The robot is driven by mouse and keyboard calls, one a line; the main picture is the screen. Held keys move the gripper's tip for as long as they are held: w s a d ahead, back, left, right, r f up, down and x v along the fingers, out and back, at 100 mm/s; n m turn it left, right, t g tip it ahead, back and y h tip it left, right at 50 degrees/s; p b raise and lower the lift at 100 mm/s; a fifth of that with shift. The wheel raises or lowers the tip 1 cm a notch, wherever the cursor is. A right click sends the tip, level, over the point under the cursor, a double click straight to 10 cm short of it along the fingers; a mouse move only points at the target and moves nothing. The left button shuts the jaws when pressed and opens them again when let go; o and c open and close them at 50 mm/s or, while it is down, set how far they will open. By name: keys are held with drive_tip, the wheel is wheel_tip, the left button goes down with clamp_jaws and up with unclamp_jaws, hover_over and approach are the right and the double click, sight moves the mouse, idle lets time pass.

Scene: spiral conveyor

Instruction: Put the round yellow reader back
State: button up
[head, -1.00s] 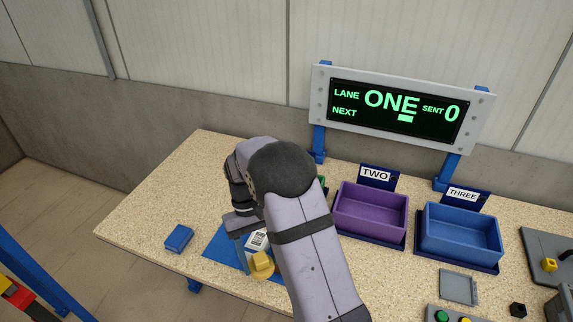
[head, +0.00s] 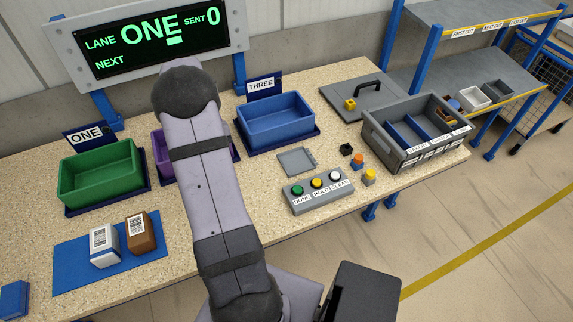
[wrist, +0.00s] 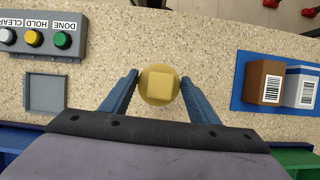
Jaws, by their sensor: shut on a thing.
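The round yellow reader (wrist: 159,85), with a square block on its face, is between the fingers of my gripper (wrist: 160,92) in the wrist view. The blue fingers are shut on it, over bare speckled table. In the head view my arm hides the gripper and the reader. A square grey tray (head: 297,161) with a raised rim lies empty behind the button box; it also shows left of my gripper in the wrist view (wrist: 46,90). A white box (head: 104,246) and a brown box (head: 140,233), both with barcodes, stand on a blue mat (head: 70,266).
Green (head: 100,178), purple (head: 164,150) and blue (head: 275,120) bins stand along the back. The button box (head: 318,197) is at the front edge. Small blocks stand near it, left of a grey divided crate (head: 377,142). The display (head: 150,42) reads lane ONE, sent 0.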

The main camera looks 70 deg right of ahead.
drive_tip(key=s+d+b, duration=0.2)
drive_tip(key=s+d, duration=1.1)
drive_tip(key=s, duration=0.1)
drive_tip(key=d+r+n+h, duration=0.1)
drive_tip(key=d+n+h, duration=0.2)
drive_tip(key=n, duration=0.6)
drive_tip(key=s+d+r+n+h, duration=0.1)
drive_tip(key=d+r+n+h, duration=0.1)
drive_tip(key=d+n, duration=0.4)
drive_tip(key=n+h, duration=0.1)
drive_tip(key=n, duration=0.2)
drive_tip(key=shift+s+p, duration=0.1)
drive_tip(key=shift+p, duration=0.2)
drive_tip(key=shift+f+p, duration=1.5)
drive_tip(key=shift+f, duration=3.25)
drive_tip(key=shift+f, duration=0.15)
drive_tip(key=o, duration=1)
drive_tip(key=shift+c, duration=0.2)
